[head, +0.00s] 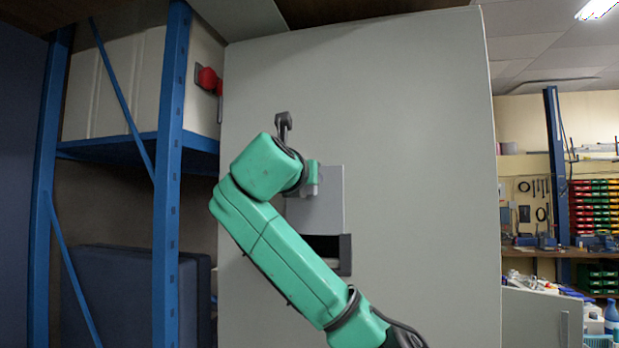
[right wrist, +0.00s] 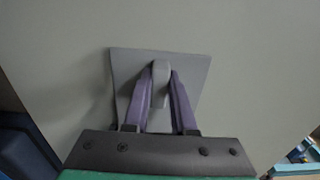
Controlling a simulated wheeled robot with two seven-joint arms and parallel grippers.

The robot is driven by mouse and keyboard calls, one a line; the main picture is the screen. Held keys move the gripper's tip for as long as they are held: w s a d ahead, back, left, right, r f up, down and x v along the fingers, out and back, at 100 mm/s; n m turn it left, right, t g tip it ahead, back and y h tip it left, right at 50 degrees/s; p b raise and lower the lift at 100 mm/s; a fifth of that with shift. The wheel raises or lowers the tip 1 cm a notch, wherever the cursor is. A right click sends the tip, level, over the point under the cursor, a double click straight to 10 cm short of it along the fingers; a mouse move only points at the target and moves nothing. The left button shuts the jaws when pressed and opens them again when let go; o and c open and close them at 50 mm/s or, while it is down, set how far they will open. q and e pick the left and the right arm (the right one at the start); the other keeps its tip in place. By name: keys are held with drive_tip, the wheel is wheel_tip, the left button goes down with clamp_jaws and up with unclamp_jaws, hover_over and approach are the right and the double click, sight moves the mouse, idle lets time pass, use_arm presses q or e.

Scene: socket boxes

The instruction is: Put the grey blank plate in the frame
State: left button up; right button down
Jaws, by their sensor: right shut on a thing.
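The grey blank plate (head: 329,205) is a flat grey square in front of a large pale panel. It also shows in the right wrist view (right wrist: 195,66), looking slightly turned, with a small knob-like handle (right wrist: 161,72) at its middle. My right gripper (right wrist: 160,88) is shut on this handle, one purple finger on each side. In the head view my green arm hides most of the gripper. The frame (head: 346,256) has a dark rim and a dark opening just below the plate; the plate and my arm cover its upper and left parts. My left gripper is not in view.
The pale panel (head: 420,150) is bare around the frame. A workbench with coloured bins (head: 594,215) is at the far right.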

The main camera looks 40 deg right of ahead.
sight(313, 208)
drive_tip(key=shift+f+b, duration=1.5)
drive_tip(key=shift+f, duration=0.25)
drive_tip(key=shift+s+f+b, duration=0.1)
drive_tip(key=shift+f+b, duration=0.3)
drive_tip(key=shift+f, duration=0.05)
drive_tip(key=shift+f+b, duration=0.9)
drive_tip(key=shift+f, duration=0.2)
drive_tip(key=shift+r, duration=0.1)
drive_tip(key=c, duration=0.7)
unclamp_jaws()
drive_tip(key=shift+o, duration=0.2)
